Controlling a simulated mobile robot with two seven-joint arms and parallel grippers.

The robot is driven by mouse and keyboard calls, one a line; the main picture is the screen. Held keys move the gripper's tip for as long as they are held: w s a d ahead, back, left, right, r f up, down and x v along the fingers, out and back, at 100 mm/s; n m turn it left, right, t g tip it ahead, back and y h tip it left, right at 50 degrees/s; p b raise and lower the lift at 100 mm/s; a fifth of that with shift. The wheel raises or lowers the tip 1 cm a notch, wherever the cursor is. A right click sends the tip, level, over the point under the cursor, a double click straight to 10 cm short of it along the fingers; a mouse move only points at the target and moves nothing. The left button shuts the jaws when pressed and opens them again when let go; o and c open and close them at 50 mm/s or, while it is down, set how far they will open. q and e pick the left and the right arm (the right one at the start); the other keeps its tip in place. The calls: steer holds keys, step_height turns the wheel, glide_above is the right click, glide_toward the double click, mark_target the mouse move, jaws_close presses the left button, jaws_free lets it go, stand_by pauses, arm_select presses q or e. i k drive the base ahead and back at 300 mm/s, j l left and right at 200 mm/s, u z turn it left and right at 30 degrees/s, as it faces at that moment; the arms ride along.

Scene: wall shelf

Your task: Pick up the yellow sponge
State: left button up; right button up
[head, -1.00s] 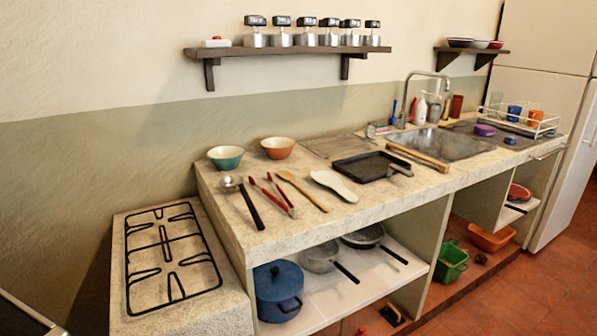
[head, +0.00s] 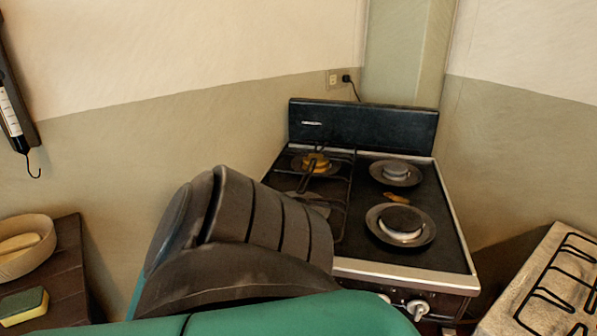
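A yellow sponge (head: 22,311) with a dark green top lies at the lower left of the head view. It rests on a dark wooden surface (head: 69,257), in front of a pale wooden bowl, and the left edge of the picture is close to it. Neither gripper is in view.
The pale wooden bowl (head: 40,229) holds a light-coloured object. A black stove (head: 362,130) with several burners stands in the corner behind my arm. A stone hob counter (head: 500,312) is at the right. A thermometer-like tool (head: 12,122) hangs at the upper left.

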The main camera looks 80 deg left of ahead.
mark_target(22, 306)
steer(key=u, duration=4.25)
steer(key=z, duration=1.9)
steer(key=u, duration=1.65)
